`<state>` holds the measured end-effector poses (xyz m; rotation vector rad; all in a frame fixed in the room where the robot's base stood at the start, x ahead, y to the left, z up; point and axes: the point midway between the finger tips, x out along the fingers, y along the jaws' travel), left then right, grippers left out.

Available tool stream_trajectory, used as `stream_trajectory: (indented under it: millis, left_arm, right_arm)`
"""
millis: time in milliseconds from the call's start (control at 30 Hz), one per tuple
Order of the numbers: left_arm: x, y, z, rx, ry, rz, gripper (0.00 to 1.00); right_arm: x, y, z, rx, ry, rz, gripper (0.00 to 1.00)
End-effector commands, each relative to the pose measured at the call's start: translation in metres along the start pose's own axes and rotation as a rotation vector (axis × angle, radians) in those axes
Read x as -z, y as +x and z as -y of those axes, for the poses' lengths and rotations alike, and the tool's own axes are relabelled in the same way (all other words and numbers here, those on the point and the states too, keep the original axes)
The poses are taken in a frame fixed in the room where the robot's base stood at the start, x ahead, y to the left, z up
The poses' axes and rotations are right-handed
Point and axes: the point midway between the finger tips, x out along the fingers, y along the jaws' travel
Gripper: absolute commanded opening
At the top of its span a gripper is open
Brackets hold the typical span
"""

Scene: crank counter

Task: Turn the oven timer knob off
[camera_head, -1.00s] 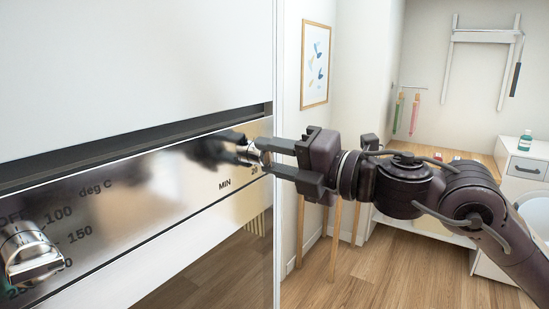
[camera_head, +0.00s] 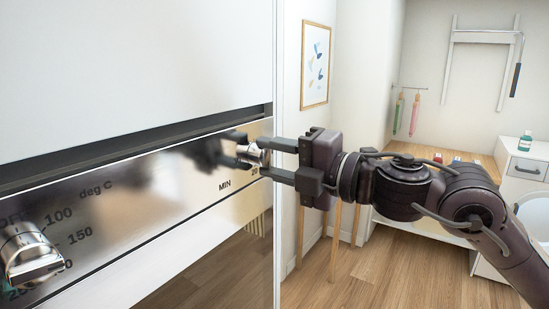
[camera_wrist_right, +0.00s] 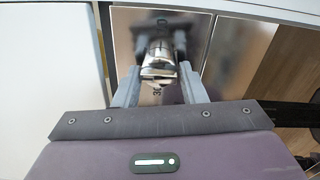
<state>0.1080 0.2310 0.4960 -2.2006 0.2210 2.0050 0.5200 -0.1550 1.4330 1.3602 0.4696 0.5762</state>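The timer knob (camera_head: 253,155) is a small shiny metal knob near the right end of the oven's steel panel (camera_head: 150,190), beside the "MIN" mark. In the right wrist view the knob (camera_wrist_right: 158,60) sits between the fingertips. My right gripper (camera_head: 268,158) reaches in from the right, one finger above the knob and one below. The fingers partly cover the dial marks, so the knob's setting cannot be read. My left gripper is not in view.
A second metal knob (camera_head: 30,255), with the "deg C" scale, is at the panel's lower left. A white cabinet front (camera_head: 130,70) rises above the panel. Wooden floor (camera_head: 375,275) is clear below.

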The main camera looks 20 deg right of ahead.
Motion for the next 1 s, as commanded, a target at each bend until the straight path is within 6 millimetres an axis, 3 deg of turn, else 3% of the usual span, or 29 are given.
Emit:
stream_trajectory:
  millis: [133,467,1000]
  left_arm:
    - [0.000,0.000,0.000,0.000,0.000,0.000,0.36]
    - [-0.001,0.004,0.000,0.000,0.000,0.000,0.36]
    - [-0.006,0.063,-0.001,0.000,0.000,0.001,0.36]
  right_arm:
    - [0.000,0.000,0.001,0.001,0.000,-0.001,0.56]
    - [-0.001,-0.003,0.002,-0.001,-0.002,0.001,0.56]
    - [0.000,-0.069,0.006,0.000,-0.002,0.001,0.56]
